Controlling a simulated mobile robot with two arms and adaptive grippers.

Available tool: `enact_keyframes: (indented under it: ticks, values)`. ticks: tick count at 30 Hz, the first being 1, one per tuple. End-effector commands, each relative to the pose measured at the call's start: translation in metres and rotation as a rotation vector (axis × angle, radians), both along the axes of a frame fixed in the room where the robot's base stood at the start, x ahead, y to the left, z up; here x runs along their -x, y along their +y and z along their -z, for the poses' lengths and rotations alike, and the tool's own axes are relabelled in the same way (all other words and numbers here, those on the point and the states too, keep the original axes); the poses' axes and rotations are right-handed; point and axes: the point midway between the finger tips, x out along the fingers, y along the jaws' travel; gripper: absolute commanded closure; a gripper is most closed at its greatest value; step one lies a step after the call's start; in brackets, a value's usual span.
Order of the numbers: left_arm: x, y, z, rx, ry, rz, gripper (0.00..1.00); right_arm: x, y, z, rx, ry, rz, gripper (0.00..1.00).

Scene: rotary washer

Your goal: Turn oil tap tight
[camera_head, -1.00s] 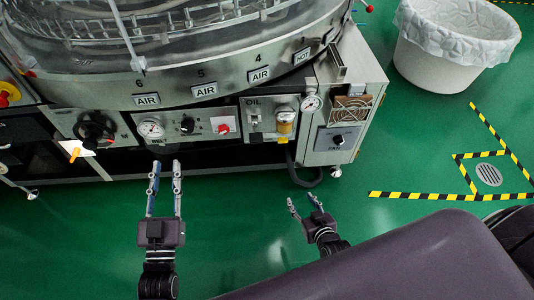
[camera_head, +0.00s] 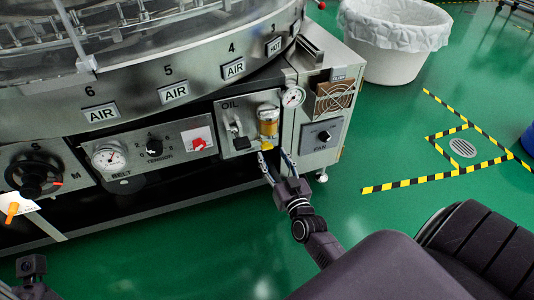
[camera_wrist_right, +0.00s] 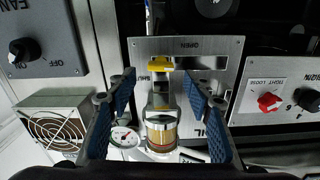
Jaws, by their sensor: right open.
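The oil panel (camera_head: 226,112) is on the machine's front. Its amber oil cup (camera_head: 268,128) also shows in the right wrist view (camera_wrist_right: 161,135). The yellow-handled oil tap (camera_wrist_right: 160,64) is at upper centre in that view, under an "OPEN" label. My right gripper (camera_head: 272,155) is open just below the oil cup in the head view. In the wrist view its blue-padded fingers stand on either side of the tap and cup, with gaps visible on both sides. Part of my left gripper (camera_head: 31,266) shows at the lower left of the head view; its fingers cannot be made out.
A fan panel (camera_head: 320,136) and a pressure gauge (camera_head: 293,97) are right of the oil panel. A red knob (camera_head: 199,144) is to its left. A white bin (camera_head: 390,45) stands at upper right. Green floor is open in front of the machine.

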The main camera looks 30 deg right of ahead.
Motion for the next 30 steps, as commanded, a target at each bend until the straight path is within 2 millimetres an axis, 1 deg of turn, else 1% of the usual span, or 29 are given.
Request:
enact_keyframes:
  ticks: [1,3,7,12,19,30]
  values:
    - [0.0,0.0,0.001,0.0,-0.014,-0.001,0.74,-0.01,-0.002,0.003,-0.001,-0.002,0.0,0.54]
    - [-0.001,-0.001,0.0,-0.001,-0.026,-0.001,0.74,-0.02,-0.005,0.003,-0.001,-0.002,0.0,0.54]
    - [-0.002,-0.002,-0.004,-0.004,-0.042,-0.003,0.74,-0.033,-0.008,0.002,0.001,-0.001,0.001,0.54]
    - [-0.002,-0.002,-0.007,-0.005,-0.052,-0.003,0.74,-0.041,-0.01,0.002,0.0,0.002,0.0,0.54]
    - [-0.002,-0.002,-0.007,-0.005,-0.052,-0.003,0.74,-0.041,-0.01,0.001,-0.001,0.003,0.0,0.55]
    - [-0.002,-0.002,-0.007,-0.005,-0.052,-0.002,0.74,-0.04,-0.01,0.001,0.0,0.003,0.0,0.95]
